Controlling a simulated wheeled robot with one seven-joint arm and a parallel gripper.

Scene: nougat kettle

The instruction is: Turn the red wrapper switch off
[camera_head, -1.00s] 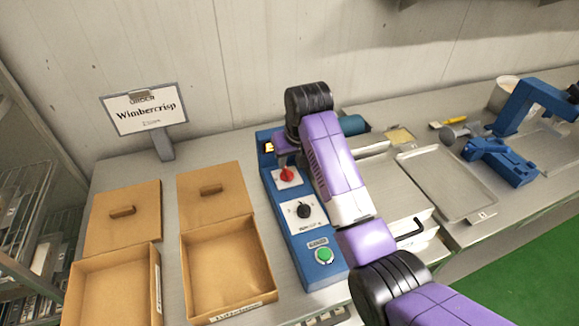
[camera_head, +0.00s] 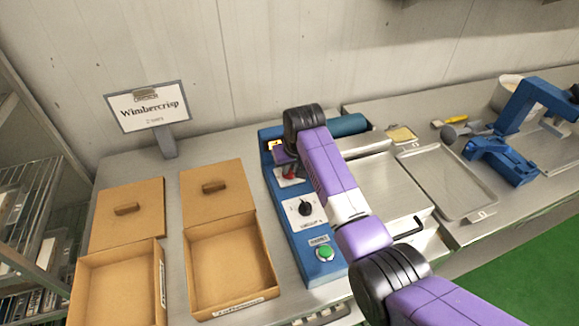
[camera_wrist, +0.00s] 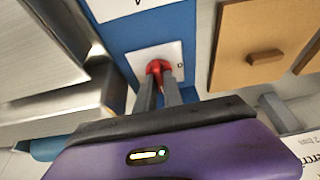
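The red wrapper switch (camera_wrist: 157,67) is a red knob on a white plate at the top of the blue control panel (camera_head: 303,241). In the head view the red switch (camera_head: 289,173) is partly covered by my gripper (camera_head: 288,162). In the wrist view my gripper's two grey fingers (camera_wrist: 159,82) are close together, with a narrow gap, and their tips are at the knob. Red shows between and beyond the tips. I cannot tell whether the fingers press on the knob or only flank it. The switch's pointing direction is mostly hidden.
Below the red switch sit a black dial (camera_head: 305,208) and a green button (camera_head: 325,253). Open cardboard boxes (camera_head: 231,266) with lids stand left of the panel. A Wimbercrisp sign (camera_head: 148,107) is behind. A metal tray (camera_head: 447,183) and blue machine (camera_head: 503,160) are at right.

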